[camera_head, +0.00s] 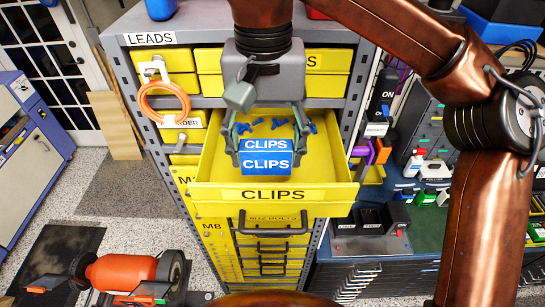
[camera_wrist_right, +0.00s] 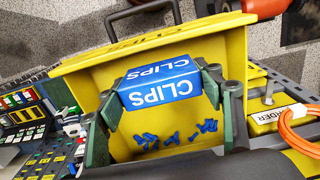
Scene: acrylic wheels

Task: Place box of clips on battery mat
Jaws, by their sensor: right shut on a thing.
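A blue box of clips (camera_head: 265,163) with white CLIPS lettering is held in my right gripper (camera_head: 265,150). The gripper's two green-grey fingers are shut on the box's two sides, over the open yellow CLIPS drawer (camera_head: 203,180). In the right wrist view the box (camera_wrist_right: 160,82) sits between the fingertips (camera_wrist_right: 160,98), near the drawer's front wall. Whether it touches the drawer is unclear. I cannot tell surely which surface is the battery mat; a dark mat (camera_head: 50,262) lies on the floor at lower left. My left gripper is not recognizable in view.
Loose blue clips (camera_head: 278,124) lie in the drawer. An orange cable coil (camera_head: 165,102) hangs at the cabinet's left. A bench (camera_head: 437,235) with bottles and black devices (camera_head: 385,216) stands to the right. An orange cylindrical thing (camera_head: 122,271) is at lower left.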

